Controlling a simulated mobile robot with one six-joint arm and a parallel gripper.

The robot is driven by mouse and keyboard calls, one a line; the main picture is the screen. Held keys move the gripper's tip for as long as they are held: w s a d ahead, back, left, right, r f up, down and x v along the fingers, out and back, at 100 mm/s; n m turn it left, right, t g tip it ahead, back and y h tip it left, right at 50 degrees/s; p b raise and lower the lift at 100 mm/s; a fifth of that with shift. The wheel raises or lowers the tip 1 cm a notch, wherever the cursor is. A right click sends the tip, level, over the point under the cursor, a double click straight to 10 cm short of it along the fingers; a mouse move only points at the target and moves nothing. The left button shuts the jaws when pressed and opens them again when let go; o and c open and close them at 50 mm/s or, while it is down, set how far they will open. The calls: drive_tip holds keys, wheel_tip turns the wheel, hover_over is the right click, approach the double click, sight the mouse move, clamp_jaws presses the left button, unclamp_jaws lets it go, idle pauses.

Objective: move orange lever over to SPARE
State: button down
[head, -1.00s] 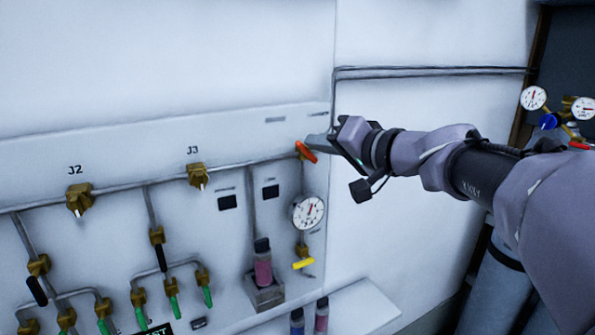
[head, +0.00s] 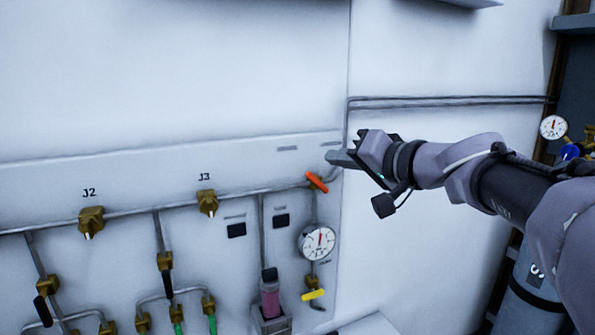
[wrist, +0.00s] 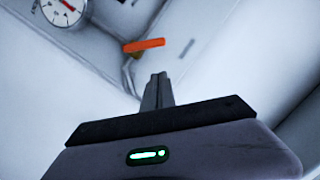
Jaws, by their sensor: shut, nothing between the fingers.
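The orange lever (head: 317,182) is on the wall pipe at the right end of the panel, slanting down to the right. It also shows in the wrist view (wrist: 144,46), beyond my fingertips. My gripper (head: 332,156) is shut and empty, just above and right of the lever in the head view. A gap shows between the fingertips (wrist: 158,77) and the lever in both views. Two small labels, one left (head: 287,148) and one right (head: 330,143), sit above the lever; their print is too small to read.
A round gauge (head: 317,242) and a yellow handle (head: 313,295) are below the lever. The brass J3 valve (head: 208,202) is to its left. A pink-filled bottle (head: 270,298) stands lower down. Twin pipes (head: 450,102) run along the right wall. The wall above is clear.

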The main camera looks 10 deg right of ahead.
drive_tip(key=v, duration=1)
drive_tip(key=shift+d+p, duration=0.3)
drive_tip(key=shift+p, duration=0.1)
drive_tip(key=shift+w+r, duration=0.1)
drive_tip(key=shift+r, duration=0.05)
